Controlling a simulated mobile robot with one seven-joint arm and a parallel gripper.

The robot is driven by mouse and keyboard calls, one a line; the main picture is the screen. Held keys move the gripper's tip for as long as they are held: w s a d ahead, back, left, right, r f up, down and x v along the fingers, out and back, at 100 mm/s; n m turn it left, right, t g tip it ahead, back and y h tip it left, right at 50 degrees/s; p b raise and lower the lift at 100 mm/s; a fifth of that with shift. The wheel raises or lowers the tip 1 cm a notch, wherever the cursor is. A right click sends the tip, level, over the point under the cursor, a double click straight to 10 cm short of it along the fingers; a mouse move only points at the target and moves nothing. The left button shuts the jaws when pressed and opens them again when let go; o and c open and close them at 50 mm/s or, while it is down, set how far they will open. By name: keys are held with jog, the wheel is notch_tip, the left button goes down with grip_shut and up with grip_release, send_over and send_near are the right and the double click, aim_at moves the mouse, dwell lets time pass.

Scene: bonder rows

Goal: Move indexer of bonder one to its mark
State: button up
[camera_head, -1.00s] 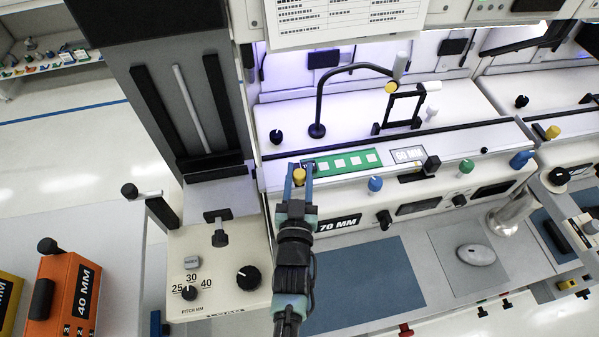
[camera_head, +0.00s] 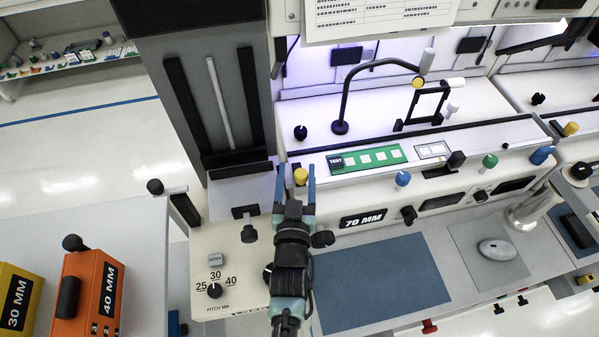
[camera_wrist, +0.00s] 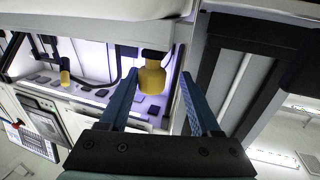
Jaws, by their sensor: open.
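The yellow knob (camera_head: 300,176) stands at the left end of the first bonder's front rail, left of the green strip marked TEST (camera_head: 365,158); I take it to be the indexer's handle. My gripper (camera_head: 296,172) is open, with its two blue fingers on either side of the knob. In the wrist view the yellow knob (camera_wrist: 152,78) is between the fingers (camera_wrist: 160,84), nearer the left one; I cannot tell whether it touches. I cannot make out a position mark. A 70 MM plate (camera_head: 363,220) is on the front face.
A pitch dial (camera_head: 214,291) with 25, 30 and 40 is on the left panel, below an INDEX button (camera_head: 215,260). A black knob there is partly hidden by my gripper. An orange 40 MM block (camera_head: 88,290) stands at left. A blue mat (camera_head: 385,285) lies clear at right.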

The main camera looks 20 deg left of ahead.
jog(key=shift+w+d, duration=0.1)
jog(key=shift+d, duration=0.15)
jog(key=shift+d, duration=0.1)
jog(key=b+v, duration=0.3)
jog(key=v, duration=1)
jog(key=shift+a, duration=0.25)
jog(key=w+d+r+m+t+h, duration=0.15)
jog(key=w+r, duration=0.25)
jog(key=r, duration=0.6)
jog(key=w+d+r+t, duration=0.1)
jog(key=w+r+t, duration=0.15)
jog(key=r, duration=0.65)
jog(key=w+d+r+m+t+h, duration=0.15)
jog(key=w+r, duration=0.35)
jog(key=r, duration=0.5)
jog(key=s+d+r+t+h, duration=0.1)
jog(key=s+d+r, duration=0.1)
jog(key=r, duration=0.7)
jog(key=s+d+r+t+h, duration=0.1)
jog(key=s+d+r+t, duration=0.1)
jog(key=s+r, duration=0.3)
jog(key=s+d+r+m+t, duration=0.1)
jog(key=s+d+r, duration=0.3)
jog(key=r, duration=0.9)
jog(key=shift+r+t+h, duration=0.3)
jog(key=shift+t+h, duration=0.1)
jog(key=shift+t, duration=0.05)
